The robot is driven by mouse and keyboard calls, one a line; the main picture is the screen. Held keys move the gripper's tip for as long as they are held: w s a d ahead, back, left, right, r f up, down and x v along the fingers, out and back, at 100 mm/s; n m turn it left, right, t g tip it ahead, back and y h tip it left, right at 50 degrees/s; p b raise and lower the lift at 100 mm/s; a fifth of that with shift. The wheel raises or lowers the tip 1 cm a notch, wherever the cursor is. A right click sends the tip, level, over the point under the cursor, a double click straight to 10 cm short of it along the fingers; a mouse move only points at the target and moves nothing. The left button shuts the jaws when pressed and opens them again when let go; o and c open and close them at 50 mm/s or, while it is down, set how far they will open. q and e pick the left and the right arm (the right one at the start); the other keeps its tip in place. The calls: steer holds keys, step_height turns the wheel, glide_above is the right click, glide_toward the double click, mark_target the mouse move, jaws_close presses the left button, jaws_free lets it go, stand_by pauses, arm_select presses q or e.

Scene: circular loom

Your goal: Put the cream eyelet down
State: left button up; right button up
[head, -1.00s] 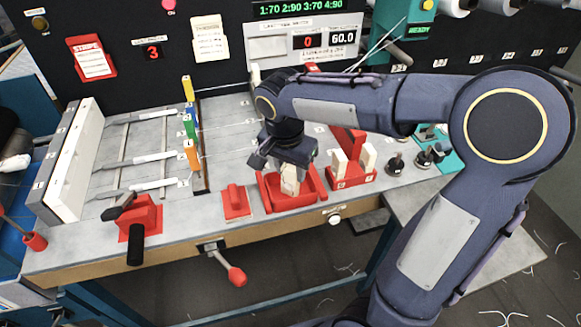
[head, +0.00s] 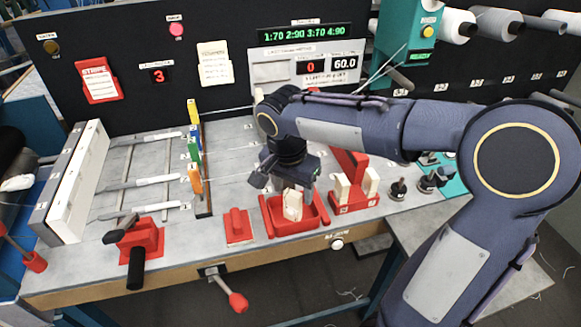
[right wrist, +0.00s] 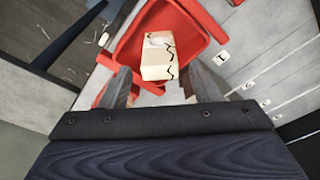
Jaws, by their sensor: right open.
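The cream eyelet (head: 292,205) is a small cream block with a dark zigzag line. It is at the red tray (head: 318,216), and in the right wrist view the eyelet (right wrist: 158,58) shows within the outline of the tray (right wrist: 205,22). My right gripper (head: 284,186) is just above it, pointing down. In the right wrist view the fingers of my right gripper (right wrist: 160,85) stand apart, with the eyelet beyond their tips. Whether the eyelet rests fully on the tray floor is hard to tell. My left gripper is not in view.
A red stand with cream blocks (head: 355,195) is right of the tray, with dark spools (head: 398,189) beyond. A red block (head: 237,226) and a red clamp with a black handle (head: 138,240) are to the left. Coloured upright tabs (head: 194,150) stand behind.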

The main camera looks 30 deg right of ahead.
step_height(320, 180, up, 10)
steer(key=a+f, duration=0.1)
steer(key=s+a+f+n+t+y, duration=0.1)
steer(key=s+f+n+t+y, duration=0.1)
steer(key=s+f+n, duration=0.3)
steer(key=s+a+f+n+t+y, duration=0.2)
steer(key=s+f+n, duration=0.3)
steer(key=s, duration=0.7)
steer(key=shift+t+y, duration=0.3)
steer(key=shift+y, duration=0.4)
